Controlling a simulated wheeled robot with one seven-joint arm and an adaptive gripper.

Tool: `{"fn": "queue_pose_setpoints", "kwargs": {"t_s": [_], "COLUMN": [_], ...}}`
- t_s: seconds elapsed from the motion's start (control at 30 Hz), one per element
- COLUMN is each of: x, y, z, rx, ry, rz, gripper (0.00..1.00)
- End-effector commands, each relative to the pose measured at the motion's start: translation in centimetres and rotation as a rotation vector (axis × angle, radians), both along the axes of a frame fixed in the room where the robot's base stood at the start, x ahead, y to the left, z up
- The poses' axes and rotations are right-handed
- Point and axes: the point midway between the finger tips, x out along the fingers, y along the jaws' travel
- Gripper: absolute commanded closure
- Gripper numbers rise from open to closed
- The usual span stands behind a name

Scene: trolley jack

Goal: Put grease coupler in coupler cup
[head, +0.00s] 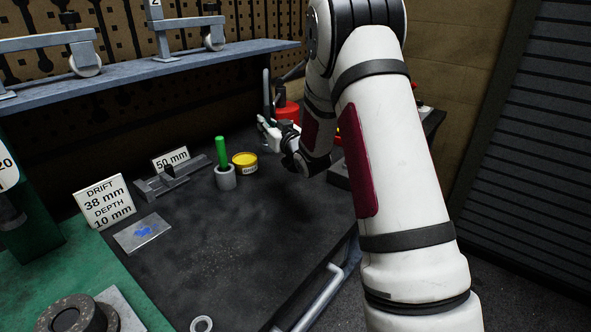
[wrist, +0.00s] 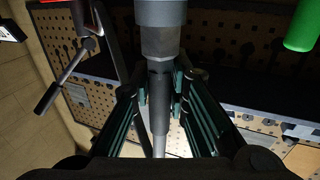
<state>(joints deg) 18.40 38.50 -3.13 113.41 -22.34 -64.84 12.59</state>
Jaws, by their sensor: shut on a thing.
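My gripper (head: 268,121) is at the far right of the bench and shut on a dark grey upright rod-like piece (head: 266,88), which appears to be the grease coupler. In the wrist view this piece (wrist: 158,45) stands between the two fingers (wrist: 161,85), with a wider grey cylinder at one end and a thin rod at the other. A small grey round cup (head: 225,181) stands on the bench left of my gripper, with a green stick (head: 221,150) upright in it. I cannot tell for certain whether this is the coupler cup.
A yellow grease tin (head: 245,162) stands right beside the cup. A red object (head: 288,112) is behind my gripper; a red thing with a dark lever (wrist: 62,78) shows in the wrist view. A shelf (head: 150,66) runs above the back. The bench's middle (head: 235,240) is clear.

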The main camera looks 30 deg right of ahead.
Motion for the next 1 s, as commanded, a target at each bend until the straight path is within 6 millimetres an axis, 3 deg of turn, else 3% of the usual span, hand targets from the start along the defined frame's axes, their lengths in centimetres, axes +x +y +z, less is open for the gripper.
{"fn": "queue_pose_setpoints", "kwargs": {"t_s": [0.03, 0.1, 0.2, 0.3, 0.7, 1.0], "x": [0.3, 0.5, 0.6, 0.5, 0.5, 0.5], "y": [-2.9, -5.6, -8.4, -10.0, -10.6, -10.5], "z": [0.2, 0.4, 0.5, 0.5, -5.2, -7.9], "rx": [-0.004, -0.006, -0.006, -0.008, -0.007, -0.005], "ry": [-0.002, 0.001, 0.004, 0.006, 0.010, 0.010], "rz": [-0.013, -0.018, -0.025, -0.028, -0.030, -0.030], "gripper": [1.00, 1.00, 1.00, 1.00, 1.00, 1.00]}}
